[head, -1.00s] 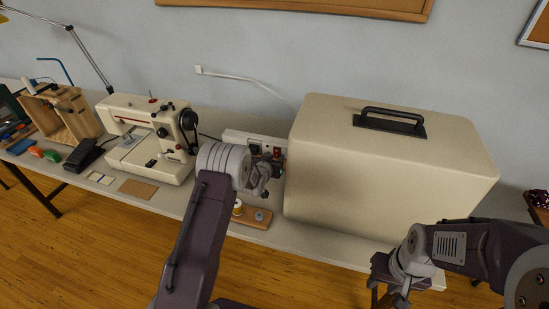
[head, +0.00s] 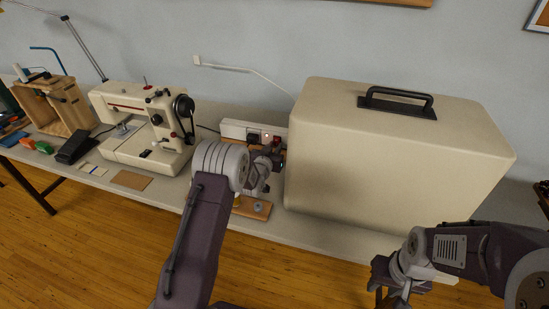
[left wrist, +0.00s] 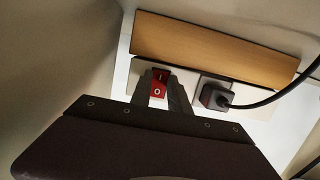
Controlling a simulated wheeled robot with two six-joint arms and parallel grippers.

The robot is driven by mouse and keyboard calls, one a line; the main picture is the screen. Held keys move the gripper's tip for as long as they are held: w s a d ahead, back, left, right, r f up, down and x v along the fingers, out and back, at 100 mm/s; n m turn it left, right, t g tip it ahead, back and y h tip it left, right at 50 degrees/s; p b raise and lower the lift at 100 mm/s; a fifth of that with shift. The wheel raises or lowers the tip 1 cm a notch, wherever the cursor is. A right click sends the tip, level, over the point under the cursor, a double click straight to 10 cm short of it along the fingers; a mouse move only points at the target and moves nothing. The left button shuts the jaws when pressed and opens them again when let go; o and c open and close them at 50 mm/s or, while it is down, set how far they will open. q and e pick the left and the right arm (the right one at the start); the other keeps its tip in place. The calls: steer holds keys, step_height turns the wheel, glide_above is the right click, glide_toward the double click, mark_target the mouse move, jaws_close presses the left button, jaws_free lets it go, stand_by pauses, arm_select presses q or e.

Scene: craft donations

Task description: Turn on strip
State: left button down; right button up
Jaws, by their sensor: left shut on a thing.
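The white power strip (head: 233,128) lies at the back of the table, between the sewing machine and the large beige case. Its red rocker switch (head: 277,140) is at the strip's right end. In the left wrist view, the switch (left wrist: 158,84), marked I and O, sits between my left fingertips. A small bright spot shows on the strip beside the switch in the head view. My left gripper (head: 276,152) is at the switch, its fingers closed about it. A dark plug (left wrist: 216,95) is in the strip. My right gripper (head: 392,292) is low at the right; its fingers are unclear.
The beige case (head: 385,150) stands close to the right of my left gripper. The sewing machine (head: 140,125) is to its left. A wooden board (head: 250,208) lies in front of the strip, partly behind my left arm. A foot pedal (head: 75,146) lies further left.

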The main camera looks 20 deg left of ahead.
arm_select(q)
steer(key=shift+f+t+b, duration=0.3)
steer(key=shift+f+b, duration=0.1)
steer(key=shift+b, duration=0.75)
steer(key=shift+r, duration=0.35)
arm_select(e)
step_height(320, 180, down, 4)
steer(key=shift+f, duration=0.15)
arm_select(q)
steer(key=c, duration=1.2)
jaws_free()
steer(key=shift+c, duration=0.2)
